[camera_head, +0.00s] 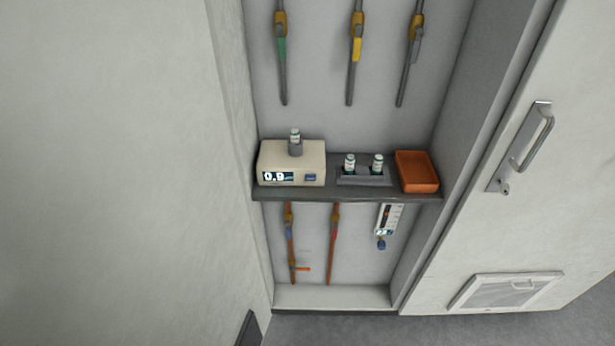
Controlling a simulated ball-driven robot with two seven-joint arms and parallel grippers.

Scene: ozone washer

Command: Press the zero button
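A cream-coloured meter (291,163) stands on the left of a dark shelf (347,194) in a wall recess. Its display (277,176) on the front face reads about 0.0 or 0.9; the last digit is hard to tell. A small blue button (310,178) sits to the right of the display; its label is too small to read. A small vial (295,138) with a white cap stands upright in a grey holder on top of the meter. Neither of my grippers is in view.
A grey rack (364,180) with two vials and an orange tray (416,171) share the shelf. Pipes with coloured valves (356,45) hang above; orange pipes (333,240) and a gauge (387,220) are below. A handled door (525,145) is right, a bare wall left.

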